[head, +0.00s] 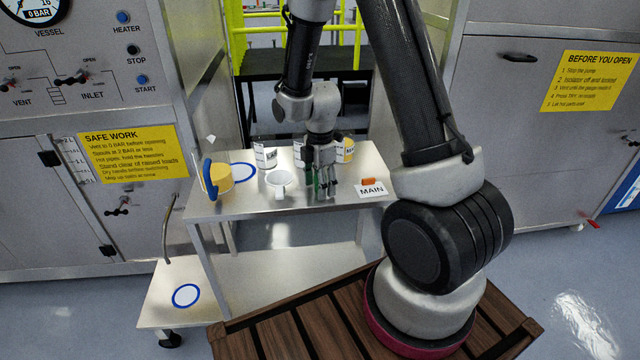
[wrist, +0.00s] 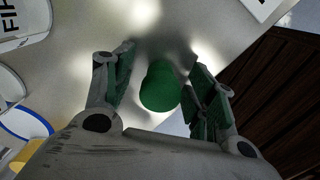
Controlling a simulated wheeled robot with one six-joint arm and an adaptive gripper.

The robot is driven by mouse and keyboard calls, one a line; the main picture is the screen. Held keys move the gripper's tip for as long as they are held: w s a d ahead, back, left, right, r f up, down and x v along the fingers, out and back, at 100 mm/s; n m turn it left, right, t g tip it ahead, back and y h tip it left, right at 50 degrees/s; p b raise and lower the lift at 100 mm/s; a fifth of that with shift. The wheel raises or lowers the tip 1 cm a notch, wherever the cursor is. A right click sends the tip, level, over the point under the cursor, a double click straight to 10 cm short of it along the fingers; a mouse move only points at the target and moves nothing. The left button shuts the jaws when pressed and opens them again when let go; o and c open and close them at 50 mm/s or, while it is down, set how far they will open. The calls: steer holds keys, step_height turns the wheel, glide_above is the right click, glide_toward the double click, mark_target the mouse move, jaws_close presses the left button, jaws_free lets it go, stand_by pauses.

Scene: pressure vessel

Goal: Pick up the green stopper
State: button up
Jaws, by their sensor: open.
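The green stopper (wrist: 160,88) shows in the wrist view as a round green piece on the steel table top (wrist: 90,50). My gripper (wrist: 162,80) is open, with one finger on each side of the stopper. A gap shows between the stopper and the fingers on both sides. In the head view my gripper (head: 324,186) points down over the right part of the table. There the fingers hide most of the stopper, and I cannot make it out clearly.
A MAIN card (head: 371,190) and an orange piece (head: 368,181) lie to the right. Steel cabinets flank the table.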

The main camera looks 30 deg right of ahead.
steer(key=c, duration=1.1)
